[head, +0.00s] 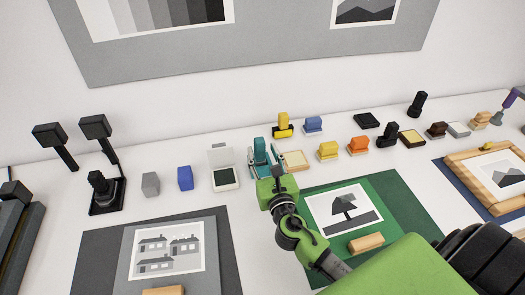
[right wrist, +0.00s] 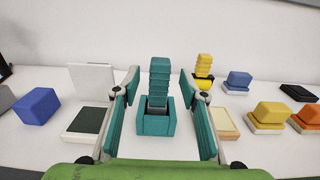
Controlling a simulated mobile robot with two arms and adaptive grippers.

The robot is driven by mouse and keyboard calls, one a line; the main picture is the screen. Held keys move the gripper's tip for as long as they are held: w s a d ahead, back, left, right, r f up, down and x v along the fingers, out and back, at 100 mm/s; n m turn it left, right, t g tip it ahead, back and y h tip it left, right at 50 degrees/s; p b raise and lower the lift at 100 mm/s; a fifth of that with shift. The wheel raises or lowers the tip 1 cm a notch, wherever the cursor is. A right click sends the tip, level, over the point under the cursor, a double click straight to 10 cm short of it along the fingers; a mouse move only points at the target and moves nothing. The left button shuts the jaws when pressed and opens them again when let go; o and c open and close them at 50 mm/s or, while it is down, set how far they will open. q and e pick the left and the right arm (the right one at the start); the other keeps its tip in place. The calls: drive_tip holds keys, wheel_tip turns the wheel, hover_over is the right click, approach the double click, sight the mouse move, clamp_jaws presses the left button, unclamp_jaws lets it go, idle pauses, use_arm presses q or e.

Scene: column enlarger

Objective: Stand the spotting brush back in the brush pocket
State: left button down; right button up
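A teal ribbed handle with a grey collar (right wrist: 158,82) stands upright in a small teal block-shaped holder (right wrist: 155,123); these look like the spotting brush and the brush pocket. The handle also shows in the head view (head: 261,150). My right gripper (right wrist: 160,92) is open, its two teal fingers on either side of the handle and holder with visible gaps. In the head view my right gripper (head: 264,165) reaches over the table at this spot, partly hiding the holder. The depth of the handle's seat inside the holder is hidden. My left gripper is not in view.
A white-lidded dark pad (head: 225,178) and a blue block (head: 185,178) stand left. A cream pad (head: 295,160) is close at right. A yellow ribbed piece (head: 283,122) stands behind. A green board with a print (head: 400,195) lies in front.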

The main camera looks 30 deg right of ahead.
drive_tip(key=shift+v, duration=1.75)
drive_tip(key=v, duration=1.2)
